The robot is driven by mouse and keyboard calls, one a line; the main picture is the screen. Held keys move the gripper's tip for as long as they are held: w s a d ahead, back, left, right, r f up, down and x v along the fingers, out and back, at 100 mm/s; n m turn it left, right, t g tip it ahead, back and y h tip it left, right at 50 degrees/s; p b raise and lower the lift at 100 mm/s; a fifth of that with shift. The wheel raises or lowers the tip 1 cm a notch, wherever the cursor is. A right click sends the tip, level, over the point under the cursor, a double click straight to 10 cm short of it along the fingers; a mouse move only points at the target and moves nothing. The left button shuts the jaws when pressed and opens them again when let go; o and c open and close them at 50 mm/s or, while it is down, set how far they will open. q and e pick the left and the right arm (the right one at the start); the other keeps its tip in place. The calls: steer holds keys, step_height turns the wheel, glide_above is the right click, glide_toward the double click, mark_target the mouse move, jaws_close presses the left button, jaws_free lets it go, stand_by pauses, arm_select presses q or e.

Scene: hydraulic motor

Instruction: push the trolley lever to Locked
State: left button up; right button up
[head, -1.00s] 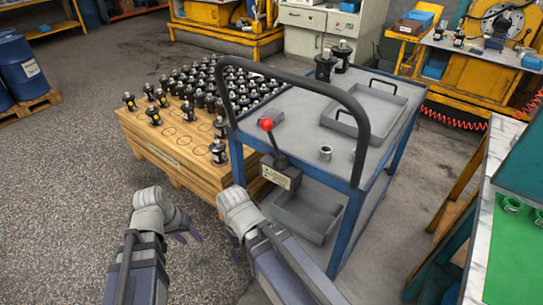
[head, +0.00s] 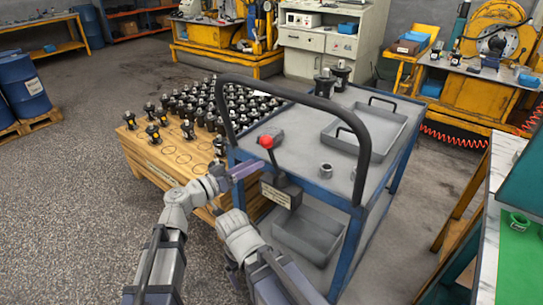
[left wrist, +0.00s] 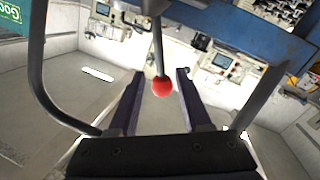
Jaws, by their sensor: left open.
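The trolley (head: 300,165) has a grey top, a blue frame and a black push handle (head: 362,110). Its lever is a dark rod with a red ball knob (head: 266,142), rising from a labelled bracket (head: 277,194) on the near side. My left gripper (head: 246,170) is open just left of the lever, its fingers pointing at it. In the left wrist view, the red knob (left wrist: 162,87) shows between the two spread fingers (left wrist: 160,74), with no visible contact. My right gripper (head: 234,278) hangs low in front of the trolley; its jaw opening is unclear.
A wooden pallet table (head: 160,160) with many black-and-silver parts stands left of the trolley. A bench with a green mat (head: 518,255) is at the right. Floor at left is clear.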

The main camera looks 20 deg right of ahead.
mark_target(271, 155)
arm_select(q)
steer(key=shift+x, duration=3.9)
steer(key=shift+c, duration=0.3)
jaws_close()
